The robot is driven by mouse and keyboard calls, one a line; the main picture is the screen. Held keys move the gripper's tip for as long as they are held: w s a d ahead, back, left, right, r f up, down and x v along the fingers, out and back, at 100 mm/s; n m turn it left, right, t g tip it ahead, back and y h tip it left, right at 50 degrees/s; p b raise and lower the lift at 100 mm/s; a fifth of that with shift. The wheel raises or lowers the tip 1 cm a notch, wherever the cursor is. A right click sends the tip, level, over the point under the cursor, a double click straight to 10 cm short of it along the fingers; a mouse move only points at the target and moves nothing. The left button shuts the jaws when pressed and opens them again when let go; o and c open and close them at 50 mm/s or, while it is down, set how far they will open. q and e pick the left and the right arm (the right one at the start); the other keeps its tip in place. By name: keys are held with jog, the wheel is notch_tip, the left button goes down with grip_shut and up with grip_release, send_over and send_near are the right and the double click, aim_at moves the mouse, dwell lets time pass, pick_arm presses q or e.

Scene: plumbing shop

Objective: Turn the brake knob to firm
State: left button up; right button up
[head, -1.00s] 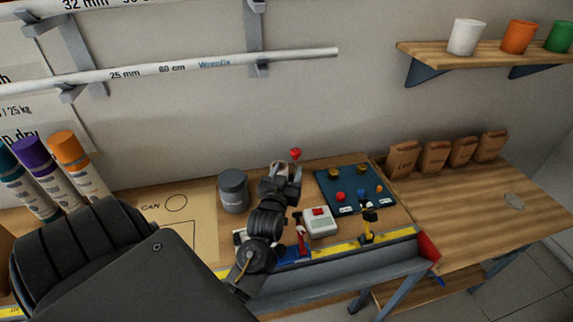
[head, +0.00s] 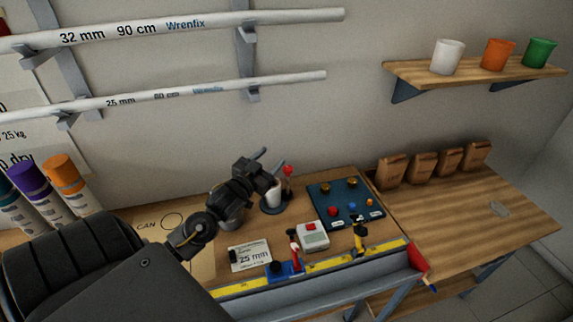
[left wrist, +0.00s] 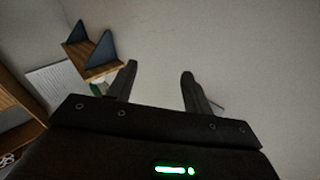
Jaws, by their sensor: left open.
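My left gripper (head: 269,164) is open and empty, raised above the back of the bench. Its two spread fingers also show in the left wrist view (left wrist: 158,88), with only wall and a shelf beyond them. A black knob (head: 275,268) sits on a blue block (head: 291,268) at the yellow scale along the bench front, and another small black knob (head: 233,255) is beside the "25 mm" card. A blue panel (head: 346,202) carries red, blue and brass-coloured knobs with small unreadable labels. I cannot tell which is the brake knob. The gripper touches none of these knobs.
A white upright cylinder with a red-ball lever (head: 287,170) stands close below the gripper. A white box (head: 313,236) with a red button is in front of the panel. Spray cans (head: 64,180) stand left. The wooden table (head: 465,217) at right is mostly clear.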

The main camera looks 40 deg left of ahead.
pick_arm(q)
jog(key=d+n+h, duration=0.1)
jog(key=n+p, duration=0.1)
send_near(285, 172)
jog(key=w, duration=0.4)
jog(key=shift+w+a+r, duration=0.1)
jog(key=shift+a+r, duration=0.15)
jog(key=w+p, duration=0.1)
jog(key=w, duration=0.2)
jog(key=w+p, duration=0.1)
jog(key=w, duration=0.3)
jog(key=shift+w+a+f, duration=0.1)
jog(key=shift+w+a, duration=0.15)
